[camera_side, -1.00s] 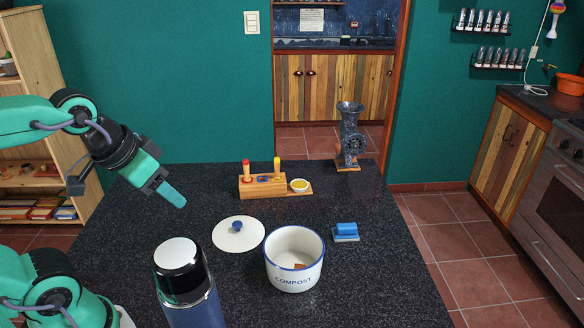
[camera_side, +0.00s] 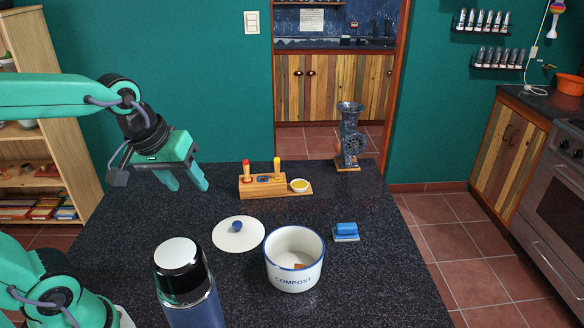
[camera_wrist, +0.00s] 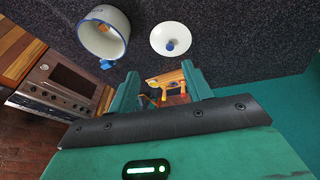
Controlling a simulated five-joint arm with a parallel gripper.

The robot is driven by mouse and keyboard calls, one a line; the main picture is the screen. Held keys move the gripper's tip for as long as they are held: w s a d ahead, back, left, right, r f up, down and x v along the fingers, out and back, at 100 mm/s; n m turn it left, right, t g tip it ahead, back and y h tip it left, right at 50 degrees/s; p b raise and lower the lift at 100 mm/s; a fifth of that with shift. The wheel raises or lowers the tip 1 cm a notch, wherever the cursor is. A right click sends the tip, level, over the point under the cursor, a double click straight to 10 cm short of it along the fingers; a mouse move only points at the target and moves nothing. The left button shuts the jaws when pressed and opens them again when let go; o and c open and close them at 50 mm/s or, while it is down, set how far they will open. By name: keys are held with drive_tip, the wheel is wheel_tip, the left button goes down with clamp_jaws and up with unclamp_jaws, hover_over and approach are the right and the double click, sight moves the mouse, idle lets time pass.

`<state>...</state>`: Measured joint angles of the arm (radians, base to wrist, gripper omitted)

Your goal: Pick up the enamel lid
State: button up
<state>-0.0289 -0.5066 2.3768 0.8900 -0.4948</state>
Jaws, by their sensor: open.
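The enamel lid (camera_side: 250,240) is a white disc with a blue knob, lying flat on the dark speckled counter, left of the white compost pot (camera_side: 294,277). In the wrist view the lid (camera_wrist: 160,40) is at the top middle, right of the pot (camera_wrist: 92,40). My gripper (camera_side: 190,187) is open and empty, above the counter's back left part, behind and left of the lid. Its two green fingers (camera_wrist: 164,82) show apart in the wrist view, with nothing between them but the wooden rack seen beyond.
A flask (camera_side: 190,300) stands in front of the lid, left of the pot. A wooden rack (camera_side: 262,187) with tools and a yellow-filled cup is behind. A blue brush-like object (camera_side: 345,231) lies right of the pot, and a grinder (camera_side: 350,140) stands at the back edge.

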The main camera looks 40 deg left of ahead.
drive_tip(key=w+a+f+n+g, duration=0.2)
drive_tip(key=w+f+n, duration=0.3)
drive_tip(key=w+n, duration=0.4)
drive_tip(key=n+g, duration=0.2)
drive_tip(key=n, duration=1)
hover_over(237, 223)
drive_tip(key=shift+d+f, duration=0.2)
drive_tip(key=shift+f, duration=4.5)
drive_tip(key=shift+f, duration=0.1)
drive_tip(key=shift+f, duration=1.2)
drive_tip(key=shift+f, duration=0.1)
drive_tip(key=shift+a+f, duration=0.15)
drive_tip(key=shift+f, duration=2.35)
drive_tip(key=shift+c, duration=0.2)
